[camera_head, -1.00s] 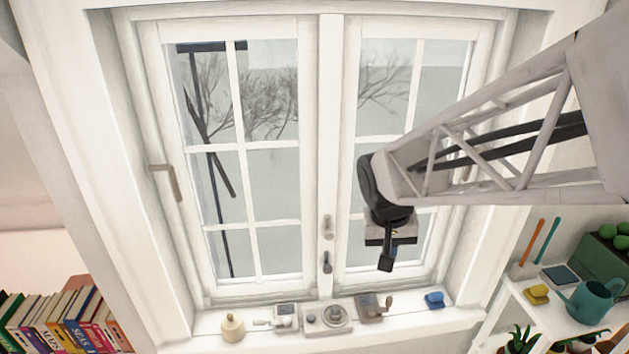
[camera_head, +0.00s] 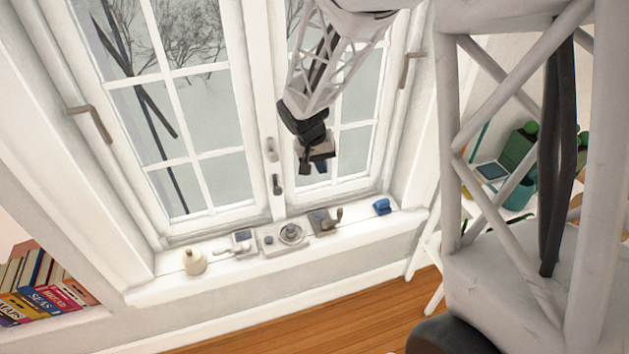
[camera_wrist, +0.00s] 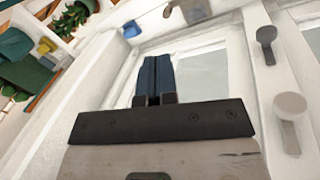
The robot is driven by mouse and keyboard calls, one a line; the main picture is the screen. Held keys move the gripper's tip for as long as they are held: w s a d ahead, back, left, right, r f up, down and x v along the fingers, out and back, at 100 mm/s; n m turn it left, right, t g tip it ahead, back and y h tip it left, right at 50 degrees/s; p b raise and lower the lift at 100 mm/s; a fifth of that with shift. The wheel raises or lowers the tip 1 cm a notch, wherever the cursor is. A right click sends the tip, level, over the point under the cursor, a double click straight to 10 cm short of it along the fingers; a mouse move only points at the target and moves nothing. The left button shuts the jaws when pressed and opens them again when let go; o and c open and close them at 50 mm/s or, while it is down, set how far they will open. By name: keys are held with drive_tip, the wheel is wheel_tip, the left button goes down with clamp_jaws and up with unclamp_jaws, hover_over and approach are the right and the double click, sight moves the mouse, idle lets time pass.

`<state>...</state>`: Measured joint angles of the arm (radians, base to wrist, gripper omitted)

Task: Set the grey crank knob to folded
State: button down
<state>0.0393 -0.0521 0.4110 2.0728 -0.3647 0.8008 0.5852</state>
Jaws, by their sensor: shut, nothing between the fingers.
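A row of fittings sits on the white windowsill. The right one is a grey box with a bent crank arm and upright grip (camera_head: 325,219), which looks like the grey crank knob. A paler unit with a small dark screen and a side handle (camera_head: 240,243) stands at left. Between them is a plate with a round dial (camera_head: 291,233). My gripper (camera_head: 305,167) is above the sill in front of the right window pane, apart from the fittings. Its dark blue fingers are together and empty in the wrist view (camera_wrist: 158,76). The crank's exact setting is too small to tell.
A cream bell-shaped object (camera_head: 194,262) stands at the sill's left and a blue object (camera_head: 382,207) at its right. Window handles (camera_head: 277,184) are at the middle frame. Books (camera_head: 45,290) are lower left.

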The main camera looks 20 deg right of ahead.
drive_tip(key=m+g, duration=0.1)
approach(340, 214)
drive_tip(key=w+a+r, duration=0.2)
drive_tip(key=a, duration=0.1)
drive_tip(key=shift+w+f+h, duration=0.3)
drive_tip(key=shift+f+h, duration=0.1)
drive_tip(key=shift+f, duration=0.15)
drive_tip(key=shift+x, duration=5)
drive_tip(key=shift+s, duration=0.1)
